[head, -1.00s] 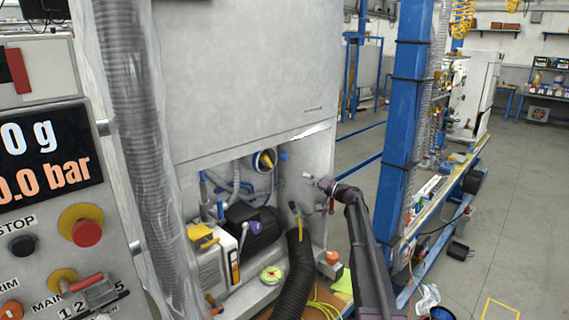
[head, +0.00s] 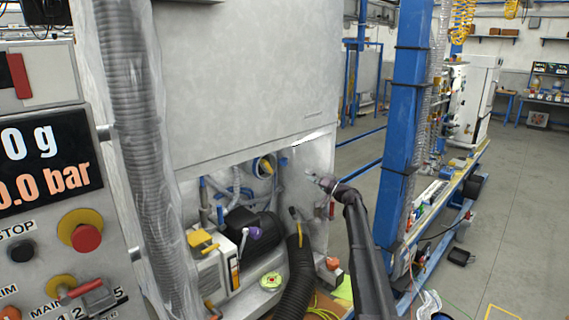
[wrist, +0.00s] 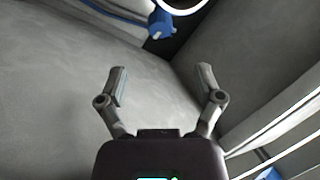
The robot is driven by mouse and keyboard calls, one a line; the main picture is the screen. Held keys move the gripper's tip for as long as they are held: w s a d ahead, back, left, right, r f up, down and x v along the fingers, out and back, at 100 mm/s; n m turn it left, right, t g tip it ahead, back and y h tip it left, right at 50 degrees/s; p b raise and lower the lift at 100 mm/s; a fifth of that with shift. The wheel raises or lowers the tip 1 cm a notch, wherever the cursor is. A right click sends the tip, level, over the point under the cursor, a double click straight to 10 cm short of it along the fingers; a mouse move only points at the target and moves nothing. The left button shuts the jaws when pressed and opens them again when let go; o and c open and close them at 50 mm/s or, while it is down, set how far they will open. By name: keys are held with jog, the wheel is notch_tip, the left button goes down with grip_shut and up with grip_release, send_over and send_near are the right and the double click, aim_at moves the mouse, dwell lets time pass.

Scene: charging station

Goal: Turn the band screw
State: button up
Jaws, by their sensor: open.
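My gripper (head: 316,180) is at the right side of the open lower bay of the grey cabinet (head: 238,75). In the wrist view my gripper (wrist: 162,76) is open, with nothing between its fingers. Ahead of it, at the top, is a blue knob-like part (wrist: 160,23) next to a pale ring (wrist: 184,8), cut off by the picture edge. This may be the band screw, but I cannot be sure. In the head view a small blue part (head: 283,160) sits right of a round port with a yellow part (head: 266,166). The gripper is apart from both.
The cabinet's side wall is close to my gripper. A blue post (head: 403,130) and a workbench stand right; open floor (head: 530,230) lies beyond.

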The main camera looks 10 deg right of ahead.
aim_at(284, 162)
jog(key=p+x, duration=0.3)
jog(key=x, duration=0.8)
jog(key=shift+w+a+r, duration=0.1)
jog(key=shift+w+a, duration=0.1)
jog(key=shift+a, duration=0.1)
jog(key=c, duration=1.2)
